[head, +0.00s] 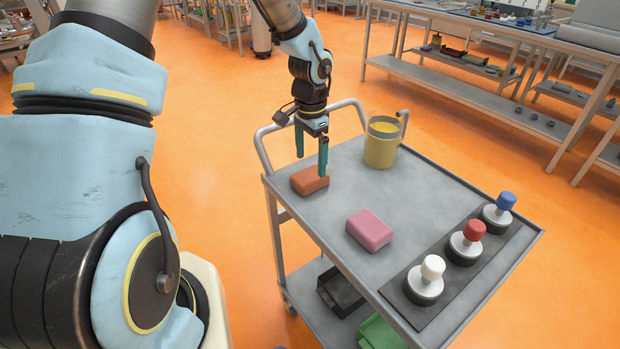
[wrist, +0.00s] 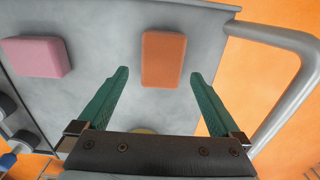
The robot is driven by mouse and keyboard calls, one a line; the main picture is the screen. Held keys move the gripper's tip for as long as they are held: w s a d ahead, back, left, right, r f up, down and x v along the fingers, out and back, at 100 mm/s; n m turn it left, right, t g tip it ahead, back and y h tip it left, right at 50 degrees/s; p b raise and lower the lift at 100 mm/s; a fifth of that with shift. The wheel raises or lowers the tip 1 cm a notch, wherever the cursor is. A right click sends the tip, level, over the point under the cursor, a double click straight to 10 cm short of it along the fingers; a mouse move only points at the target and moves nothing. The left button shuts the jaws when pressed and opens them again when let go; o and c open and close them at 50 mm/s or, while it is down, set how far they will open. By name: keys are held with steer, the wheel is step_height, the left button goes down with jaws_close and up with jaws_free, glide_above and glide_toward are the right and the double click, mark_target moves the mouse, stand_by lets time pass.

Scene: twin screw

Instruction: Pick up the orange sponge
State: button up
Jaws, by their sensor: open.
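The orange sponge (head: 310,180) lies flat on the grey cart top (head: 346,270), near its far left corner by the handle. In the wrist view the orange sponge (wrist: 164,59) lies between the lines of the two fingers, a little beyond their tips. My gripper (head: 311,160) points down above the sponge with its green fingers apart and nothing between them. The fingers also show open in the wrist view (wrist: 159,73). The exact height of the fingertips over the sponge is hard to tell.
A pink sponge (head: 369,229) lies nearer the front, also in the wrist view (wrist: 36,56). A yellow-filled glass jar (head: 382,142) stands at the back. A dark strip with white, red (head: 474,230) and blue knobs lies on the right. A metal handle (wrist: 290,75) runs beside the orange sponge.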

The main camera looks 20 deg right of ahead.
mark_target(310, 174)
steer(key=shift+w+f+p, duration=0.15)
steer(key=shift+f+p, duration=0.9)
steer(key=shift+f, duration=2)
steer(key=c, duration=1.3)
steer(key=shift+r, duration=0.15)
